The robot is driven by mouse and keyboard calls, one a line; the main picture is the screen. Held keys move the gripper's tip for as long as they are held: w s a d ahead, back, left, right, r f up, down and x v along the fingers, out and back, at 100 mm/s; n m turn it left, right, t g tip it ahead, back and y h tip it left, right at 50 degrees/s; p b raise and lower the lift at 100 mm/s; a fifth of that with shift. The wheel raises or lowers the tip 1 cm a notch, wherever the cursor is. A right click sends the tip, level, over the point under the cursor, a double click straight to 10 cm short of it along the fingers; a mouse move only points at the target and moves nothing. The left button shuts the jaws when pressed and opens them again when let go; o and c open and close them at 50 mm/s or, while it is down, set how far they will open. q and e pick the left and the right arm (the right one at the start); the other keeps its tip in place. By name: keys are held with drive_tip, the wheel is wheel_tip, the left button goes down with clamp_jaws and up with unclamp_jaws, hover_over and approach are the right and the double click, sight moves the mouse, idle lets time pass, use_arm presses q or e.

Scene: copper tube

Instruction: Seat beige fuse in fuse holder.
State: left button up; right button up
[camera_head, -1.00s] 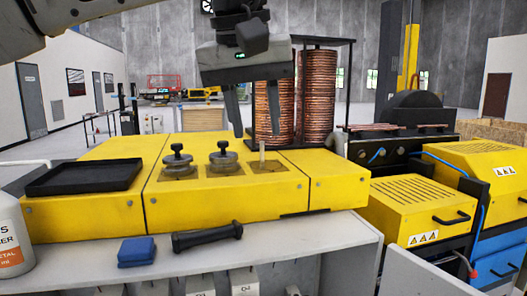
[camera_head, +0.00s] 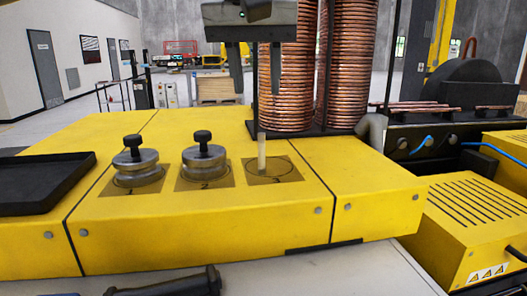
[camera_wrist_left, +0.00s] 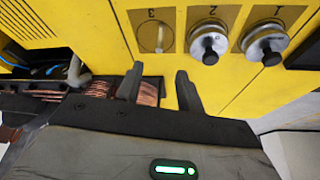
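A thin beige fuse (camera_head: 262,152) stands upright on the square marked 3 on top of the yellow bench unit (camera_head: 200,225). It sits inside a dark circle outline; how deep its foot goes in cannot be told. The fuse also shows in the left wrist view (camera_wrist_left: 159,40). No separate fuse holder can be told apart from the marked spot (camera_head: 283,170). My left gripper (camera_head: 257,88) is open and empty, its fingers pointing down, above the fuse in the picture. It also shows open in the left wrist view (camera_wrist_left: 158,88). My right gripper is not in view.
Two round metal pieces with black knobs stand on squares 1 (camera_head: 135,165) and 2 (camera_head: 203,162). A black tray (camera_head: 40,185) lies at the left. Copper coils (camera_head: 345,70) stand behind. A dark bar-like object (camera_head: 170,285) lies on the front ledge.

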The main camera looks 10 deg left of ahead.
use_arm(q)
hover_over(261, 134)
drive_tip(key=s, duration=0.2)
drive_tip(key=f, duration=0.5)
drive_tip(key=shift+s+d, duration=0.1)
drive_tip(key=shift+s, duration=0.1)
drive_tip(key=shift+x, duration=0.8)
drive_tip(key=p+x, duration=0.1)
drive_tip(key=x, duration=0.2)
drive_tip(key=shift+w+f, duration=0.15)
drive_tip(key=shift+f, duration=0.2)
drive_tip(key=shift+w+f, duration=0.2)
drive_tip(key=shift+f, duration=0.25)
clamp_jaws()
